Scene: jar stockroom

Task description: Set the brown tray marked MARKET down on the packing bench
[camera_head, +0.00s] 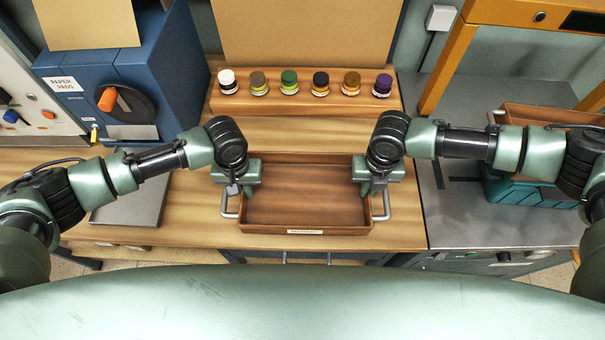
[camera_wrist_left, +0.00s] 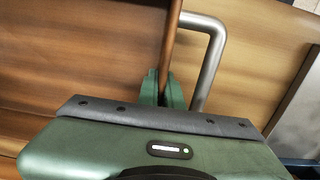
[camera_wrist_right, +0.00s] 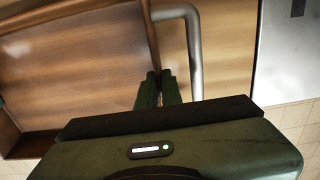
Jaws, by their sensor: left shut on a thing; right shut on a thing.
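The brown tray (camera_head: 305,208) is in the middle of the head view, over the wooden top of the packing bench (camera_head: 400,232). It is empty and looks level. A small white label (camera_head: 305,231) is on its front wall, too small to read surely. My left gripper (camera_head: 238,184) is shut on the tray's left wall beside the metal handle; its fingers pinch the wall in the left wrist view (camera_wrist_left: 163,88). My right gripper (camera_head: 374,184) is shut on the right wall, also beside a handle (camera_wrist_right: 195,50). I cannot tell whether the tray's underside touches the bench.
Several small jars with coloured lids (camera_head: 289,80) stand in a row on a wooden rack behind the tray. A blue paper pads machine (camera_head: 150,70) is at the left, with a grey plate (camera_head: 130,205) before it. At right, a teal crate (camera_head: 520,192) stands on a grey counter (camera_head: 460,215).

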